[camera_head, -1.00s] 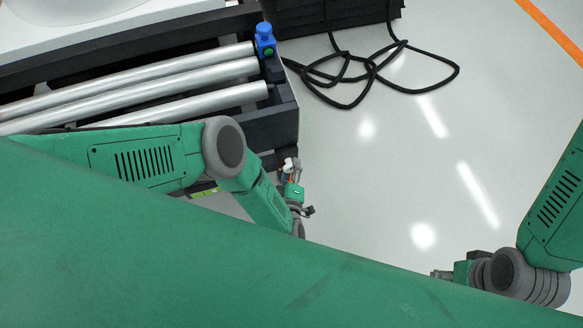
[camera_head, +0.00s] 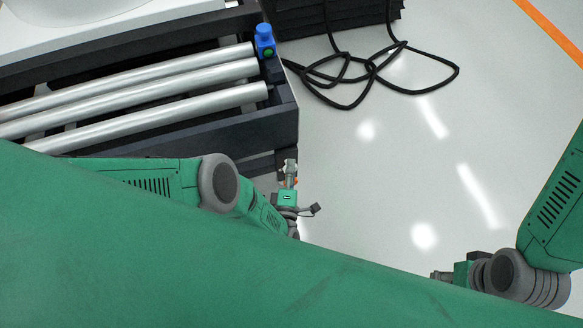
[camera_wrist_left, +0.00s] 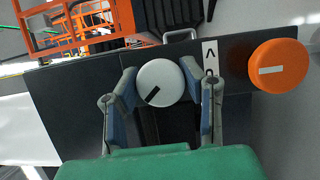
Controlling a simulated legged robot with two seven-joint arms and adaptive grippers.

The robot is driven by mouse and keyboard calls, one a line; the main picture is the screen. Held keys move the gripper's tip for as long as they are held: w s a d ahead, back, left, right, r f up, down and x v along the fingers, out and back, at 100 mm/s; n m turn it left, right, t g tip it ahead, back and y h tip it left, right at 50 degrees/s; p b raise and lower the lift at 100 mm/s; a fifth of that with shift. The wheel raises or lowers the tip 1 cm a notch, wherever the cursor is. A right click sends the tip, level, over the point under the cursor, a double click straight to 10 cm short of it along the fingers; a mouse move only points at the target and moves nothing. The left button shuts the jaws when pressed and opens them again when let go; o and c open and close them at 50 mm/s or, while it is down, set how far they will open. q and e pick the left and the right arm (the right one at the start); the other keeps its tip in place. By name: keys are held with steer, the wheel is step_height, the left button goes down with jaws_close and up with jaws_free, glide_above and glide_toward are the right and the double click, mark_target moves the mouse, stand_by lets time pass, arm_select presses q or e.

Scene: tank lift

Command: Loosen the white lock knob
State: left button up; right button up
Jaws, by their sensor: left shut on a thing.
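The white lock knob (camera_wrist_left: 160,82) is a round white disc with a dark slanted mark, on a dark panel (camera_wrist_left: 70,105) in the left wrist view. My left gripper (camera_wrist_left: 158,85) is shut on it, one finger on each side. In the head view my left gripper (camera_head: 290,170) is at the corner of the roller frame, and the knob cannot be made out between the fingers. My right gripper (camera_head: 440,275) is at the lower right over bare floor, too small to tell its opening.
An orange knob (camera_wrist_left: 280,66) with a white bar sits right of the white knob, past a label with an arrow (camera_wrist_left: 210,58). The frame holds silver rollers (camera_head: 150,92) and a blue part with a green button (camera_head: 265,40).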

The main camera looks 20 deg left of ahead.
arm_select(q)
steer(key=shift+a+f, duration=0.15)
steer(key=shift+a, duration=0.2)
steer(key=o, duration=1.2)
steer(key=shift+d, duration=0.15)
steer(key=shift+r, duration=0.5)
steer(key=o, duration=0.4)
step_height(320, 180, up, 9)
steer(key=shift+w, duration=0.15)
steer(key=shift+r, duration=0.25)
steer(key=shift+c, duration=2.1)
steer(key=shift+f, duration=0.15)
